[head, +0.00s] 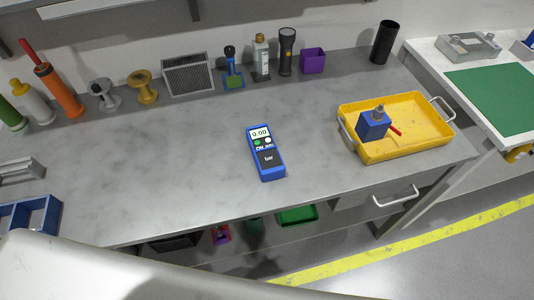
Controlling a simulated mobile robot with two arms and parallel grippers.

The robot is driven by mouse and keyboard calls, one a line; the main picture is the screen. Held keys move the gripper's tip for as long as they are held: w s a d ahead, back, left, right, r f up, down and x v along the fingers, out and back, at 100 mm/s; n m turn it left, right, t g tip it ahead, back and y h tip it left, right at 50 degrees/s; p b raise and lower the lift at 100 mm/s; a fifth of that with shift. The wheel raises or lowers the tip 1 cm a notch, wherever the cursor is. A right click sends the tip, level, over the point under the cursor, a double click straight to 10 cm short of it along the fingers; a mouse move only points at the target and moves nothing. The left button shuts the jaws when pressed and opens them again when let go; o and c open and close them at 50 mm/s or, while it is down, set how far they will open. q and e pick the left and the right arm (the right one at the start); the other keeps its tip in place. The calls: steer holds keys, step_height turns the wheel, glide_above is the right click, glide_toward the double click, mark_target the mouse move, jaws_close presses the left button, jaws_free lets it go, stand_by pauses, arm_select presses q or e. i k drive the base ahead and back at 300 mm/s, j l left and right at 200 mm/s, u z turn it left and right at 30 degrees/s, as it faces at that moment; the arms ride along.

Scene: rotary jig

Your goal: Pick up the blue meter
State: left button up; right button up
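The blue meter (267,166) lies face up on the grey workbench (190,150), near the middle of the head view. It has a pale display reading 0.00, a green and a white button, and a dark lower face marked "bar". Nothing touches it and it is fully visible. Neither of my grippers shows in the head view.
A yellow tray (408,152) holding a blue block (373,126) with a red handle stands to the right. Bottles, spools, a speaker-like box (188,76), a flashlight (287,50) and a purple box (313,61) line the back. The bench around the meter is clear.

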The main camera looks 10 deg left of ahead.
mark_target(269, 165)
steer(key=k+j+z, duration=0.3)
steer(key=j+z, duration=0.2)
steer(key=k+j+z, duration=0.45)
steer(key=i, duration=0.1)
